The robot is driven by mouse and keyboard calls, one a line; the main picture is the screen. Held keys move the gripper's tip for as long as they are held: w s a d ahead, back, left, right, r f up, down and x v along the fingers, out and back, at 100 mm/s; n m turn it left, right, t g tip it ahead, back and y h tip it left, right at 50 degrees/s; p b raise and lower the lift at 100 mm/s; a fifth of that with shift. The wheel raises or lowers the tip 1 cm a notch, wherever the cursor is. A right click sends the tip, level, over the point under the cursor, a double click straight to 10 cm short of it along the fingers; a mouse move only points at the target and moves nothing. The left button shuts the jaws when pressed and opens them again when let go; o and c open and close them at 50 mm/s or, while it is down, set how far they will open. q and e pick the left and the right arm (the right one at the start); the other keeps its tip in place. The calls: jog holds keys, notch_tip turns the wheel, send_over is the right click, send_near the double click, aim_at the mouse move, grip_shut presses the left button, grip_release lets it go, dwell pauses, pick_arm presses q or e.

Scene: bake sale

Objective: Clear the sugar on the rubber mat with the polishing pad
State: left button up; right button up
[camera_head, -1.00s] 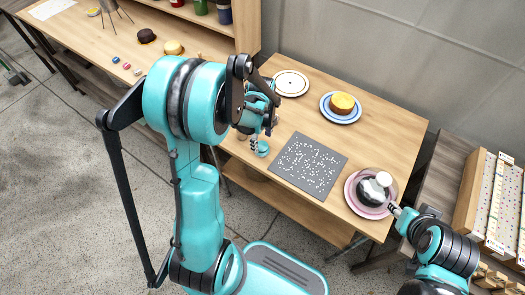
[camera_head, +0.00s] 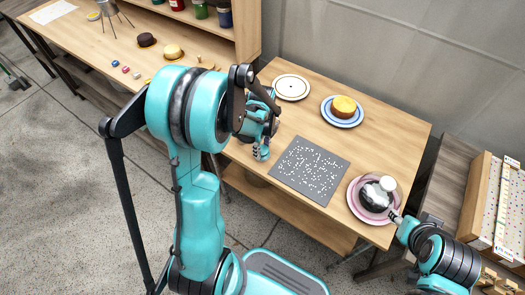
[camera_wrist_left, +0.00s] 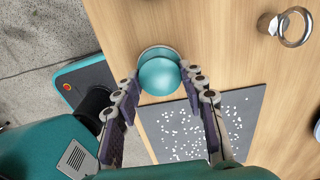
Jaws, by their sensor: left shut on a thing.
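The dark grey rubber mat (camera_head: 285,181) lies flat on the wooden table, with white sugar specks (camera_head: 312,168) scattered over much of it. The mat also shows in the left wrist view (camera_wrist_left: 255,97). My left gripper (camera_head: 260,149) is just left of the mat, shut on a round teal thing, which I take to be the polishing pad (camera_wrist_left: 160,76). The pad stands on bare wood beside the mat, between the fingertips. My right gripper (camera_head: 396,215) is at the table's right edge by a pink plate; its fingers are too small to read.
A blue plate (camera_head: 328,116) with a yellow-topped cake and a white plate (camera_head: 291,87) stand at the back. A shiny metal ring (camera_wrist_left: 288,27) lies near my left gripper.

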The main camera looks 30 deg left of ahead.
aim_at(262, 150)
pick_arm(q)
jog(key=shift+r+p, duration=1.8)
jog(key=shift+r, duration=0.7)
